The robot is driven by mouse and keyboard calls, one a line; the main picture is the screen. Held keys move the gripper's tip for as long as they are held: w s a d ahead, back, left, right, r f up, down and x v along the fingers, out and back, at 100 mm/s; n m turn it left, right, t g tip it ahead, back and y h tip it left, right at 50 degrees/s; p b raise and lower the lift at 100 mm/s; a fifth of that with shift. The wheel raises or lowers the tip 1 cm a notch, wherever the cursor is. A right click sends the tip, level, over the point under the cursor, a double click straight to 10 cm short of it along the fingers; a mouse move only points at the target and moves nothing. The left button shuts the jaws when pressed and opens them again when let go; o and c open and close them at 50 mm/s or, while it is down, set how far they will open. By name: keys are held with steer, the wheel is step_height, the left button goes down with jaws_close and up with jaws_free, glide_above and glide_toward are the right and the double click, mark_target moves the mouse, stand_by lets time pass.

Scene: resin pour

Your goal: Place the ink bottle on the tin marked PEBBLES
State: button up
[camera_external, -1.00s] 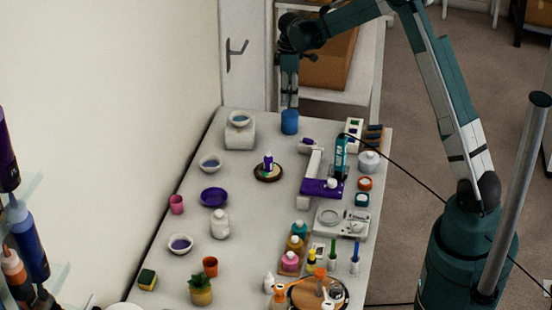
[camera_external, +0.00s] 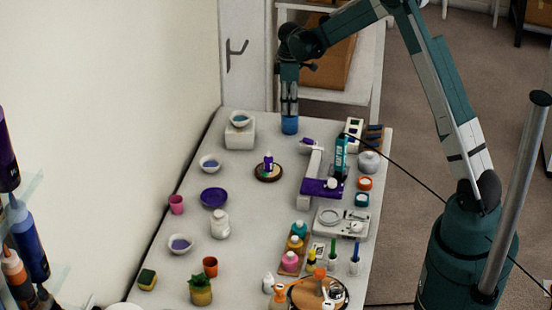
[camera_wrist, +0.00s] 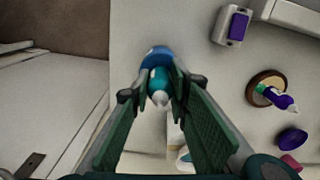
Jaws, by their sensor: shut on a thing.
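My gripper (camera_external: 289,112) is shut on a small teal bottle with a pale pointed tip, the ink bottle (camera_wrist: 159,84), seen between the fingers in the wrist view. A blue cylindrical tin (camera_external: 290,126) stands at the far end of the table, directly below my gripper. It also shows in the wrist view (camera_wrist: 157,53), behind the held bottle. No marking on the tin is legible. I cannot tell whether the bottle touches the tin's top. In the external view the fingers hide the bottle.
A white block with a bowl (camera_external: 239,122) stands left of the tin. A purple bottle (camera_external: 268,162) stands on a round wooden coaster nearer the camera. A purple-and-white stand (camera_external: 320,187) and a teal tube (camera_external: 340,157) are to the right. The table around the tin is clear.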

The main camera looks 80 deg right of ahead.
steer(key=shift+f, duration=0.15)
steer(key=o, duration=0.8)
step_height(320, 180, up, 12)
steer(key=shift+r, duration=0.15)
stand_by(0.5)
stand_by(0.6)
